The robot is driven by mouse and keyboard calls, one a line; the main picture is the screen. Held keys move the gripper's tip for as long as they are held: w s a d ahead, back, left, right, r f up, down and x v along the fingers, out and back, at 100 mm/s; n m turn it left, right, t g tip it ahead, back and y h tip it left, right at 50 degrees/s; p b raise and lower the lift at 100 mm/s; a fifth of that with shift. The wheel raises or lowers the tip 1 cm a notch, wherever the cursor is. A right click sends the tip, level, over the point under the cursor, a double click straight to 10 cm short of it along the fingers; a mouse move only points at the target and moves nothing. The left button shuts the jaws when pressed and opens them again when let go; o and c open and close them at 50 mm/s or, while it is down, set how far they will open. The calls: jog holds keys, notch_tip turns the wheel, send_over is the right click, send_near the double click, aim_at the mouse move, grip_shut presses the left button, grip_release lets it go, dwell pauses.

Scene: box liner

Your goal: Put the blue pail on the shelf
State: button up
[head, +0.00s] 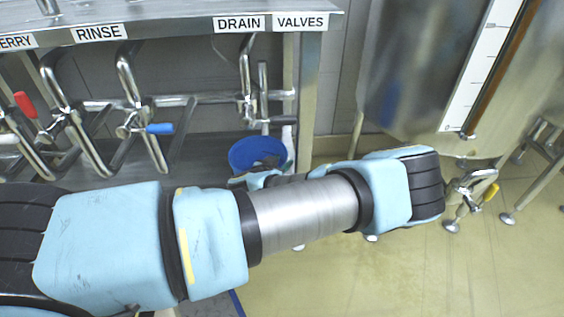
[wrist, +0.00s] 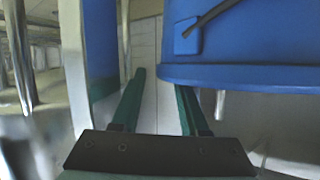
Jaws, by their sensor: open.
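The blue pail (head: 248,150) is under the labelled steel bench in the head view, near the bench's right leg. My arm hides its lower part, so what it stands on cannot be seen. In the wrist view the pail (wrist: 255,50) fills the upper right, close to the camera, with a dark wire handle at a lug on its side. My gripper (wrist: 160,82) is open, its two green fingers apart with nothing between them. The right finger's tip shows just beside the pail's edge; I cannot tell whether they touch. In the head view my arm hides the fingers.
The steel bench (head: 180,24) has pipes and valves with red (head: 25,104) and blue (head: 160,128) handles beneath it. A steel tank (head: 410,70) stands right. The yellowish floor (head: 400,270) is clear at front right.

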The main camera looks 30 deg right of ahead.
jog(key=p+v, duration=0.1)
jog(key=v, duration=1)
jog(key=shift+s+a+p, duration=0.2)
jog(key=shift+a+p, duration=0.15)
jog(key=shift+p, duration=0.05)
jog(key=shift+a+r, duration=0.1)
